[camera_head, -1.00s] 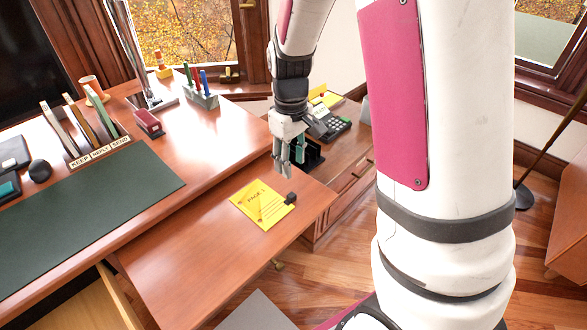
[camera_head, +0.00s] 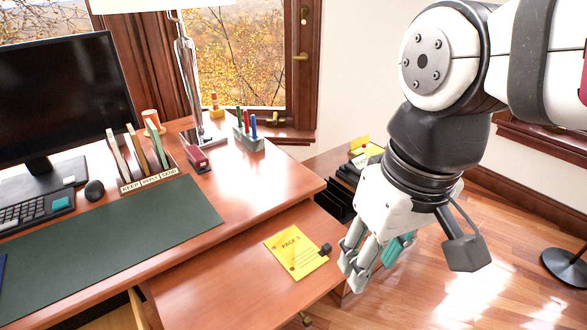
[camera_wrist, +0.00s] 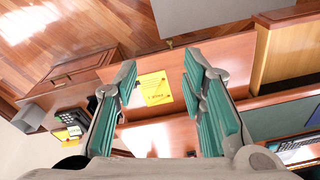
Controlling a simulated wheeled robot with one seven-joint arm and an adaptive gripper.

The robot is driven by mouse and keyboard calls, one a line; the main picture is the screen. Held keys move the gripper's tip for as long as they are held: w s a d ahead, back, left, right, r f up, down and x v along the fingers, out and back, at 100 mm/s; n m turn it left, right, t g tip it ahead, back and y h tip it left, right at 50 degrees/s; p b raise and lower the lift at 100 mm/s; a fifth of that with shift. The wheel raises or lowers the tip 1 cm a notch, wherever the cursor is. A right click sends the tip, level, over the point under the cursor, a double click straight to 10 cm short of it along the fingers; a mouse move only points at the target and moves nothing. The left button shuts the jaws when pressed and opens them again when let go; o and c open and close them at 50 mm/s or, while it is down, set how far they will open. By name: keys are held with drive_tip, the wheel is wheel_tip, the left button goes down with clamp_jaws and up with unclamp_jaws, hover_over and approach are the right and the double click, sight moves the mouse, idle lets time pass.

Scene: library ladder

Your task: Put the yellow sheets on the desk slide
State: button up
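A yellow sheet (camera_head: 294,252) marked "PAGE 1" lies flat on the desk slide (camera_head: 215,295), the wooden board below the desk top. A small black clip-like object (camera_head: 326,250) sits at its right corner. The sheet also shows in the wrist view (camera_wrist: 154,90), between the fingers but well beyond them. More yellow paper (camera_head: 361,143) is on the side cabinet, also visible in the wrist view (camera_wrist: 75,131). My gripper (camera_head: 374,262) is open and empty, pointing down at the right of the slide; its spread teal-padded fingers show in the wrist view (camera_wrist: 160,75).
Black trays (camera_head: 343,188) stand on the side cabinet behind my gripper; a telephone (camera_wrist: 73,118) shows there in the wrist view. The desk top holds a green mat (camera_head: 120,235), sorter (camera_head: 148,182), pen holder (camera_head: 248,138) and lamp. Most of the slide is clear.

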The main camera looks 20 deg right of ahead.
drive_tip(key=shift+m, duration=0.3)
drive_tip(key=s, duration=0.4)
drive_tip(key=shift+s+a+f, duration=0.1)
drive_tip(key=shift+f, duration=0.05)
